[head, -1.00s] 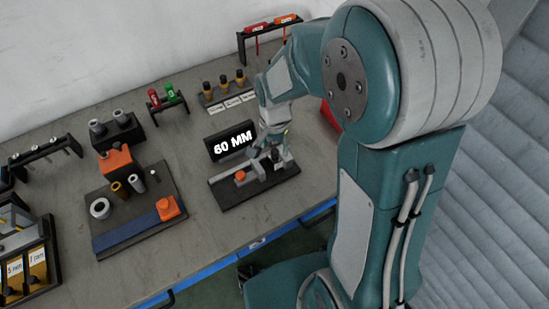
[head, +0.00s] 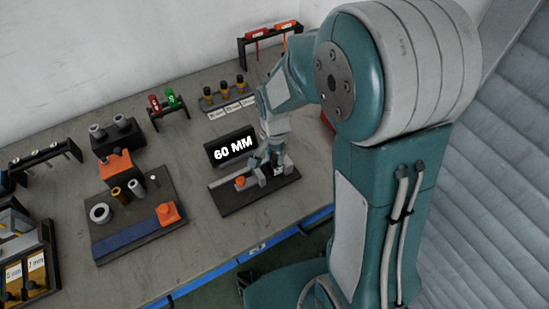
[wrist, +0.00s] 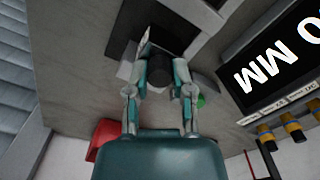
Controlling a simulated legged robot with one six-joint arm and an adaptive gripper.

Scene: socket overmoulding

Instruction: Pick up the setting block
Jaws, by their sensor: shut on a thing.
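My gripper (head: 273,158) is low over the right part of a dark fixture plate (head: 232,204), in front of the 60 MM display (head: 231,148). In the wrist view my gripper (wrist: 160,62) is shut around a dark round knob, which I take to be the top of the setting block (wrist: 160,76). Pale grey parts show beside and below the fingers there, but I cannot tell which belong to the block. In the head view the gripper mostly hides the block. I cannot tell whether it is clear of the plate.
An orange piece (head: 240,182) and a grey rail are on the fixture's left. Another board (head: 136,247) with rings and orange parts lies left. Black-and-yellow posts (head: 223,90) stand behind, and a rack with red and orange tools (head: 270,32) at the back. Bare table separates the boards.

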